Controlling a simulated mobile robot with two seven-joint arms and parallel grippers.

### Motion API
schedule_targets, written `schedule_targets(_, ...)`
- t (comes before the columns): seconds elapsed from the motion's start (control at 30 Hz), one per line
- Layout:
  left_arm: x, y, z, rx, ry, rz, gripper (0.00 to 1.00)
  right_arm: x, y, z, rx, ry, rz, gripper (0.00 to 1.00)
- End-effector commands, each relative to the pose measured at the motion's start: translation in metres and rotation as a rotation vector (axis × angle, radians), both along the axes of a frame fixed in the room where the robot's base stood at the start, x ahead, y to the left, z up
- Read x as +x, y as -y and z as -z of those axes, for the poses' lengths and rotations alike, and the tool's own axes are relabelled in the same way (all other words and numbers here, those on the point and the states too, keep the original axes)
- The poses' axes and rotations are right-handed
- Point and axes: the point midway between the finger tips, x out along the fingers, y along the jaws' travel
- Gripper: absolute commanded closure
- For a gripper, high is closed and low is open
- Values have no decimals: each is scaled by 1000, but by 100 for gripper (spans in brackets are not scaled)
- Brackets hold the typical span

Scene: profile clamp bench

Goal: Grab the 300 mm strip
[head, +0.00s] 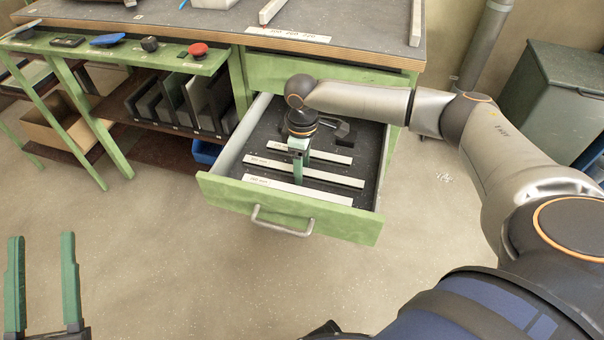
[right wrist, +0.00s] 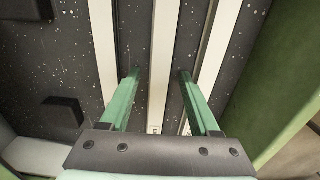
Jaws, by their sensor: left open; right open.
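Three pale strips lie roughly parallel in the open drawer: a back strip (head: 330,157), a middle strip (head: 335,180) that looks longest, and a front strip (head: 290,190). Their small end labels are too small to read. My right gripper (head: 297,178) is open, pointing down into the drawer over the middle strip. In the right wrist view its fingers (right wrist: 160,75) stand on either side of the middle strip (right wrist: 163,50), with the back strip (right wrist: 102,40) to the left and front strip (right wrist: 220,40) to the right. My left gripper (head: 41,237) is open and empty, away from the drawer.
The green drawer (head: 335,223) has a front wall and a handle (head: 283,228). A dark part (head: 345,131) lies at its back; a dark block shows in the wrist view (right wrist: 62,112). The bench (head: 170,22) stands above. The floor in front is clear.

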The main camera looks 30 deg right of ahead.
Motion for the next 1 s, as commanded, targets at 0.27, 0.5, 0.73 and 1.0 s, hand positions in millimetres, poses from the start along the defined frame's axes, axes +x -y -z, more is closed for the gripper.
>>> schedule_targets(0.27,-1,0,-2,1,10,2,50,0,0,1,0,0,0,39)
schedule_targets(0.5,-1,0,-2,1,9,2,50,0,0,1,0,0,0,66)
schedule_targets(0.73,-1,0,-2,1,8,2,50,0,0,1,0,0,0,92)
schedule_targets(1.0,-1,0,-2,0,7,2,50,0,0,1,0,0,0,100)
